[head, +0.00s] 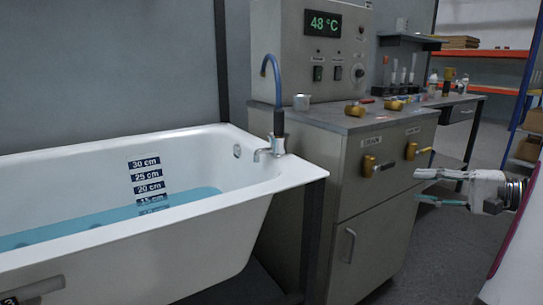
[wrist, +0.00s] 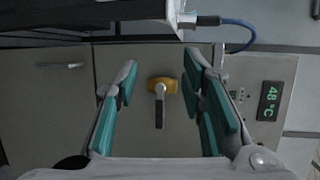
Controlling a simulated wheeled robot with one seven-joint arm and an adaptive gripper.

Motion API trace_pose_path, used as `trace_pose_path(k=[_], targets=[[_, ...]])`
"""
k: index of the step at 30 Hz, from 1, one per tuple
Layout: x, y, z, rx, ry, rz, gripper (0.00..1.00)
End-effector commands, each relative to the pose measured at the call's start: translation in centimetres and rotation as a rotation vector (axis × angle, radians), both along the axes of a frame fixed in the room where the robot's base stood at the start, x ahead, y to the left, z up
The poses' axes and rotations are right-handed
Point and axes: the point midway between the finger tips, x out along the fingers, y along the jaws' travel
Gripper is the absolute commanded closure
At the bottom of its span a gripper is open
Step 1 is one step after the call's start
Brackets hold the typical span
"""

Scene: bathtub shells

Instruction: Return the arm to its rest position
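I cannot tell the exact gap. In the head view, two brass valves sit on the cabinet front, the left one (head: 372,166) and the right one (head: 416,151).
A white bathtub (head: 200,245) holding blue water stands at the left. A control panel (head: 325,45) reading 48 °C stands behind the cabinet. Brass fittings (head: 356,109) lie on the cabinet top. A bench (head: 455,100) with small bottles is behind. Grey floor (head: 440,250) is open at the right.

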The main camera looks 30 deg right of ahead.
Motion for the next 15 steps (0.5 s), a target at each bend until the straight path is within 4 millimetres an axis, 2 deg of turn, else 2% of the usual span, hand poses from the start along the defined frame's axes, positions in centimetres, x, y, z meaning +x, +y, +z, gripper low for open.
trace_pose_path(k=[1,2,4,8,9,11,12,15], targets=[[1.2,2.3,0.6,-0.007,0.028,0.056,0.63],[1.8,3.6,0.9,-0.01,0.049,0.089,0.63],[3.2,7.7,1.5,-0.023,0.109,0.182,0.63],[4.5,16.6,2.2,-0.075,0.256,0.38,0.63],[4.4,19.4,2.3,-0.1,0.303,0.44,0.63],[3.9,23.2,2.3,-0.144,0.373,0.524,0.63],[3.2,25.6,2.2,-0.177,0.418,0.577,0.63],[1.0,30.9,1.8,-0.278,0.525,0.697,0.63]])
